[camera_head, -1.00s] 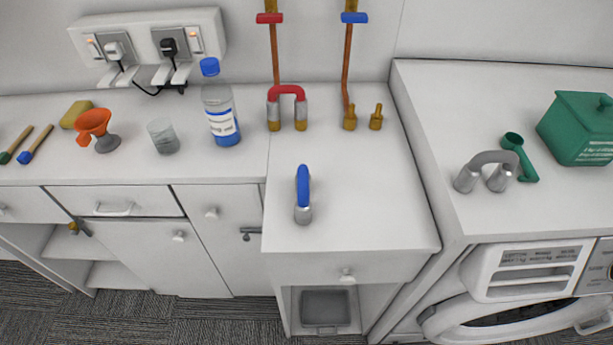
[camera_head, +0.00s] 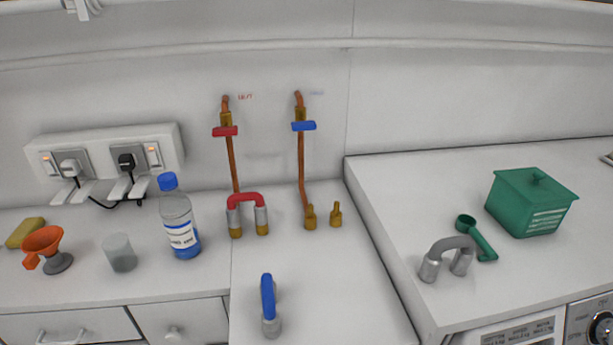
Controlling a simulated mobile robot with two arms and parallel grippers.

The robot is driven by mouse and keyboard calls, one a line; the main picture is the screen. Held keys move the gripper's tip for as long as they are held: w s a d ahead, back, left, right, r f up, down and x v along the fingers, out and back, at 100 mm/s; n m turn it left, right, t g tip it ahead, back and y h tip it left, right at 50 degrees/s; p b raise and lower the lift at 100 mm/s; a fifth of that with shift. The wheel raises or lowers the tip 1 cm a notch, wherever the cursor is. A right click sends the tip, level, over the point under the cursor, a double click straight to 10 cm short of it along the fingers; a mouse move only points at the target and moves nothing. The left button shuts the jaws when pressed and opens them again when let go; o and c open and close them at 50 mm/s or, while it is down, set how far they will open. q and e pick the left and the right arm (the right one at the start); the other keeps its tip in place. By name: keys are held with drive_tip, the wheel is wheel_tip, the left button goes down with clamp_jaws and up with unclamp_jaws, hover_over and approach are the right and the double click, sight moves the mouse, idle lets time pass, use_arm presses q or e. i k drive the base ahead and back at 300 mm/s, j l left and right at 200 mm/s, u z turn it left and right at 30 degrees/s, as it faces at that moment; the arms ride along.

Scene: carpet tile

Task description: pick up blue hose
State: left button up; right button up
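The blue hose (camera_head: 268,298) is a short blue piece with a silver end. It lies on the white counter (camera_head: 330,290) near the front, in the lower middle of the head view. A red hose (camera_head: 246,202) with silver ends stands as an arch on brass fittings behind it. Two bare brass fittings (camera_head: 310,218) stand to the right of the red hose, below the pipe with the blue valve handle (camera_head: 303,126). Neither of my grippers is in view.
A grey hose (camera_head: 447,258), green scoop (camera_head: 477,238) and green box (camera_head: 530,203) are on the right worktop. Counter around the blue hose is clear.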

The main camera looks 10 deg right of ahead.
sight(271, 321)
drive_tip(key=k+u, duration=0.15)
drive_tip(key=u, duration=0.2)
drive_tip(key=k+u, duration=0.1)
drive_tip(key=u, duration=0.25)
drive_tip(key=k+j+u, duration=0.1)
drive_tip(key=u, duration=0.25)
